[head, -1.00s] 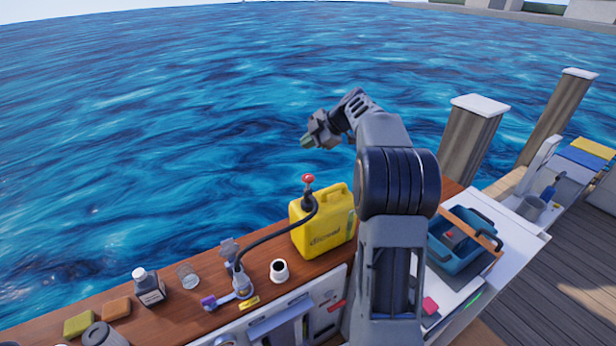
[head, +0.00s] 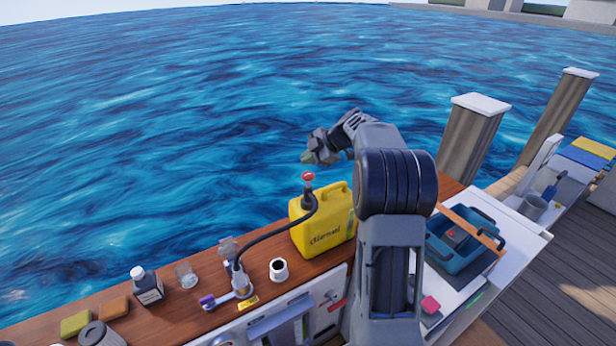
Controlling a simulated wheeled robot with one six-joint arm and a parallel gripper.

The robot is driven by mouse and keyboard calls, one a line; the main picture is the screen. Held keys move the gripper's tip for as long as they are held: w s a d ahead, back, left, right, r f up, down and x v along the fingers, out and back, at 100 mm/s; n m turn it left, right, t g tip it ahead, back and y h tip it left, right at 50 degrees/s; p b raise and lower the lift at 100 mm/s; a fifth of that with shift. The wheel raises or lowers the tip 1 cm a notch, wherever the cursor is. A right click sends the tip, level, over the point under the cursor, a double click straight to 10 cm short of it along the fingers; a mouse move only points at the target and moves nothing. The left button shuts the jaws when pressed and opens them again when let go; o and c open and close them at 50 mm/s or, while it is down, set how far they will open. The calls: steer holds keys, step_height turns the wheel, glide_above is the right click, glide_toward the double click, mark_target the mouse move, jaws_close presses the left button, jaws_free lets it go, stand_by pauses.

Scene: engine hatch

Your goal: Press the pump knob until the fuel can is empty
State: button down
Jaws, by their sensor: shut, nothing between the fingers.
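The yellow fuel can (head: 322,228) stands upright on the wooden counter, with dark lettering on its side. The red pump knob (head: 308,176) sits on top of a dark pump at the can's left top corner. A black hose (head: 270,237) runs from the pump down to a grey fitting (head: 238,282) on the counter. My gripper (head: 307,159) is shut and empty, just above the knob in the picture, with a small visible gap between them. I cannot tell whether it is straight above the knob or behind it. The fuel level inside the can is not visible.
A white cup (head: 279,270), a clear glass (head: 187,275) and a dark bottle (head: 147,286) stand on the counter left of the can. A blue tote (head: 462,262) stands right of my arm. Water lies behind the counter.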

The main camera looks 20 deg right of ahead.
mark_target(308, 175)
steer(key=shift+f+b, duration=1)
steer(key=shift+f, duration=0.2)
steer(key=shift+f+b, duration=2.1)
steer(key=shift+b, duration=1.1)
stand_by(2.7)
steer(key=shift+r, duration=0.1)
steer(key=shift+r+p, duration=0.7)
steer(key=shift+r, duration=1.3)
